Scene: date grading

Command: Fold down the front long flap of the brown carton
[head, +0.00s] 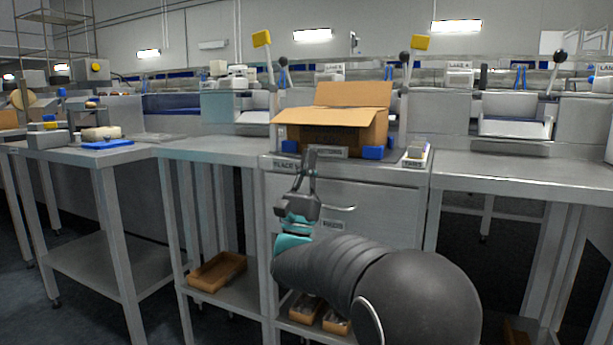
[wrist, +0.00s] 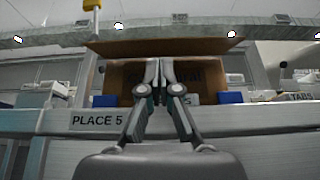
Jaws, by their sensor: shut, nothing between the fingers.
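The brown carton (head: 372,135) stands on the steel counter, with one long flap (head: 352,93) raised at the back. Its front long flap (head: 320,116) sticks outward over the shaded front wall. In the wrist view the front flap (wrist: 160,46) shows from below as a broad brown strip above the printed front wall (wrist: 200,75). My gripper (head: 310,152) is shut and empty, fingers pointing up in front of the carton. In the wrist view the gripper (wrist: 159,64) overlaps the middle of the front wall, with its tips below the flap. Any contact cannot be told.
Blue blocks (wrist: 103,101) (wrist: 230,97) sit at the carton's lower front corners. A small tray (head: 416,156) of tabs stands to the right. Yellow-topped and black-knobbed levers rise behind the carton. The counters on both sides (head: 215,149) (head: 520,172) have clear room.

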